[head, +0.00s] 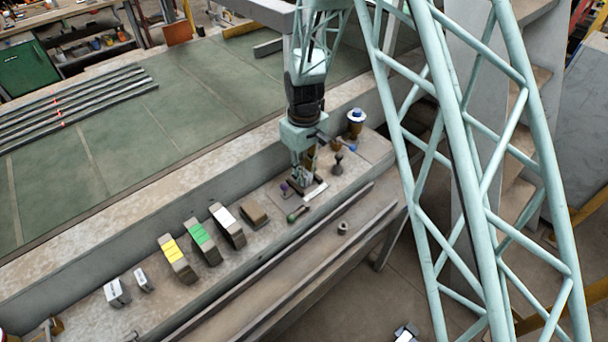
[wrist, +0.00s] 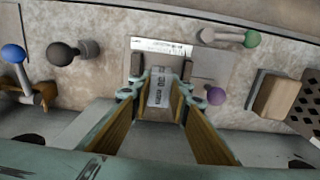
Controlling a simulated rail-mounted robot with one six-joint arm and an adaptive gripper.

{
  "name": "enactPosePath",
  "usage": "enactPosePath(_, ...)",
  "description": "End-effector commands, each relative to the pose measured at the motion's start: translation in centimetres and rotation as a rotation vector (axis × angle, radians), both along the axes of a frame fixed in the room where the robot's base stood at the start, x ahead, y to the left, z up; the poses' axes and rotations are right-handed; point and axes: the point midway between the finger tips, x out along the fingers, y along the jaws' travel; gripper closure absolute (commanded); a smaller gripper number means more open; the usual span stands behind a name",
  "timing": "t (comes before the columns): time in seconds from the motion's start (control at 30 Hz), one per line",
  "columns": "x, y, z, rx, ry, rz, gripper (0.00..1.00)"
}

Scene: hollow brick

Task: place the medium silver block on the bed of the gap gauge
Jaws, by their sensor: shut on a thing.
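The medium silver block (wrist: 158,92) is a small silver piece with dark print on its face, held between the fingers of my gripper (wrist: 160,84). In the head view my gripper (head: 304,178) points down over the gap gauge (head: 317,192); the block cannot be made out there. In the wrist view the gap gauge (wrist: 162,46) shows a white printed strip and dark upright pieces on both sides of the block. The block appears over the bed between these uprights. The fingers hide much of the bed, and I cannot tell whether the block touches it.
Two other silver blocks (head: 117,292) stand at the left of the ledge. Yellow (head: 177,258), green (head: 203,240) and white-topped (head: 228,224) blocks and a brown block (head: 254,213) stand nearer. A green-ended handle (wrist: 230,37), purple ball (wrist: 216,96) and dark knob (wrist: 62,54) flank the gauge.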

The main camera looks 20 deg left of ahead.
Motion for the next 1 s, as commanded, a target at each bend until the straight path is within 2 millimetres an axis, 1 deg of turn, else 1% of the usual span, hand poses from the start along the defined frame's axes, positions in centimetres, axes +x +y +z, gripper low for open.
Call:
enactPosePath(0.5, 0.01, 0.0, -0.48, 0.0, 0.0, 0.0, 0.96)
enactPosePath(0.53, 0.0, 0.0, -0.43, 0.0, 0.0, 0.0, 0.81)
enactPosePath(0.57, 0.0, 0.0, -0.41, 0.0, 0.0, 0.0, 0.78)
enactPosePath(1.0, 0.0, 0.0, -0.23, 0.0, 0.0, 0.0, 0.78)
